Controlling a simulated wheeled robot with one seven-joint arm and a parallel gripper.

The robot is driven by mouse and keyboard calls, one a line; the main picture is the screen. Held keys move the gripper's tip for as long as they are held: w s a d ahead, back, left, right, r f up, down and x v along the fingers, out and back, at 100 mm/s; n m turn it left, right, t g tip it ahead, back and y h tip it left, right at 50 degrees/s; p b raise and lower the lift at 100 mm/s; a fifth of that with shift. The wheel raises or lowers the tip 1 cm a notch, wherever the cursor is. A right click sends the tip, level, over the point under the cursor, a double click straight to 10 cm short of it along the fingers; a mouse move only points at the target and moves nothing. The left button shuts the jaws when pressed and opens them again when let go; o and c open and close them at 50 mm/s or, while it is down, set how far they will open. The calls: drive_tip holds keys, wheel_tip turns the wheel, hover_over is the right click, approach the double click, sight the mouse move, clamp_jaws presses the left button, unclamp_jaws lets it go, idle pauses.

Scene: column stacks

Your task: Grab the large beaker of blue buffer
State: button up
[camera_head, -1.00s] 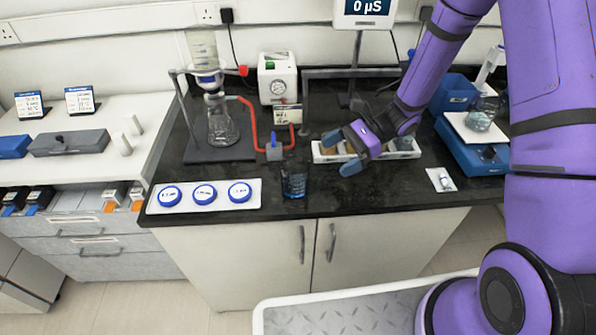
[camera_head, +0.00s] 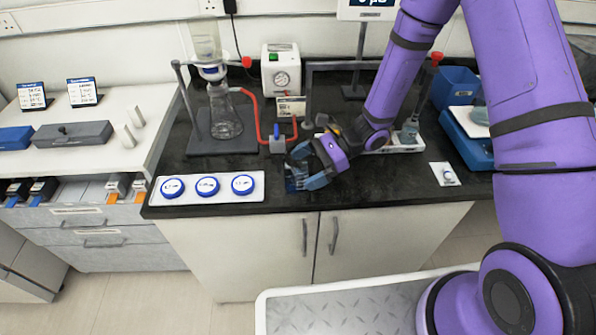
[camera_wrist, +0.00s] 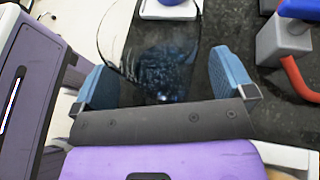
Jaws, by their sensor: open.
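The large beaker of blue buffer (camera_head: 293,181) stands on the black bench near its front edge, partly hidden by my gripper in the head view. My gripper (camera_head: 309,166) is open, with its blue fingertips on either side of the beaker. In the wrist view the clear beaker (camera_wrist: 160,62) with dark blue liquid lies between the two spread fingers of my gripper (camera_wrist: 163,84). I cannot tell whether either finger touches the glass.
A white tray with blue-lidded dishes (camera_head: 207,187) lies left of the beaker. A filter flask (camera_head: 224,122) stands behind on the left, with a red hose and a grey valve block (camera_head: 277,142). A blue balance (camera_head: 468,140) stands at the right.

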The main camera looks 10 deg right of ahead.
drive_tip(key=shift+s+a+f, duration=0.1)
drive_tip(key=shift+a+f, duration=0.05)
drive_tip(key=shift+a, duration=0.2)
drive_tip(key=c, duration=1)
drive_tip(key=shift+c, duration=0.2)
drive_tip(key=shift+r, duration=0.25)
